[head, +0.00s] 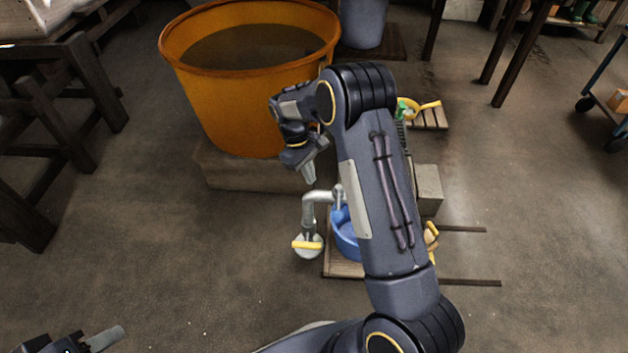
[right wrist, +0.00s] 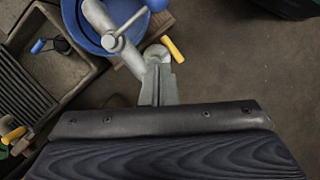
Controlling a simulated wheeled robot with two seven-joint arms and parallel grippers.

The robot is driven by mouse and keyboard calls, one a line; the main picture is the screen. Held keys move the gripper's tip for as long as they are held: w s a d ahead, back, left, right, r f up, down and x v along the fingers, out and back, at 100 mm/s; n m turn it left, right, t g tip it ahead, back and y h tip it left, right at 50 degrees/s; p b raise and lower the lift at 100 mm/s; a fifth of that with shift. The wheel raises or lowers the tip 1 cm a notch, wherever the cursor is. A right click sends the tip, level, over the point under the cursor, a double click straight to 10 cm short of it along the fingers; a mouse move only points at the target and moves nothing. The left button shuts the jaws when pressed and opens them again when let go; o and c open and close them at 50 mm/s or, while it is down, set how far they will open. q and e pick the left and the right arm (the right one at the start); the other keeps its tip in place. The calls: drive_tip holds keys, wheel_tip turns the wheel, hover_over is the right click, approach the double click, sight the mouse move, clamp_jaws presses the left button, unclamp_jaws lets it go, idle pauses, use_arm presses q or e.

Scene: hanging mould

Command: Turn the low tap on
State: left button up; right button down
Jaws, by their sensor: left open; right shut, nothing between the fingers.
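The low tap (head: 309,208) is a grey bent pipe on a round floor base, with its upper end over a blue tub (head: 347,240). A yellow handle (head: 306,245) lies across its foot, and a small lever with a blue end (head: 338,214) is on its upper part. My right gripper (head: 310,176) is shut and empty, pointing down just above and behind the pipe's bend. In the right wrist view its fingers (right wrist: 160,84) lie near the pipe (right wrist: 122,50) and yellow handle (right wrist: 172,49); contact is unclear. My left gripper (head: 102,340) is open at the lower left, partly cut off.
A large orange vat (head: 225,105) stands on a stone plinth (head: 245,176) behind the tap. The tub stands on a wooden pallet (head: 343,268), partly hidden by my right arm. A dark wooden bench (head: 45,130) is at the left. The floor at front left is clear.

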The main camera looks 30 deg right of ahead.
sight(338, 203)
use_arm(q)
wheel_tip(338, 203, down, 5)
drive_tip(key=b, duration=0.4)
drive_tip(key=shift+r, duration=0.15)
use_arm(e)
drive_tip(key=s+d+f, duration=0.2)
drive_tip(key=s+f, duration=0.3)
drive_tip(key=f, duration=0.3)
drive_tip(key=shift+s+d, duration=0.3)
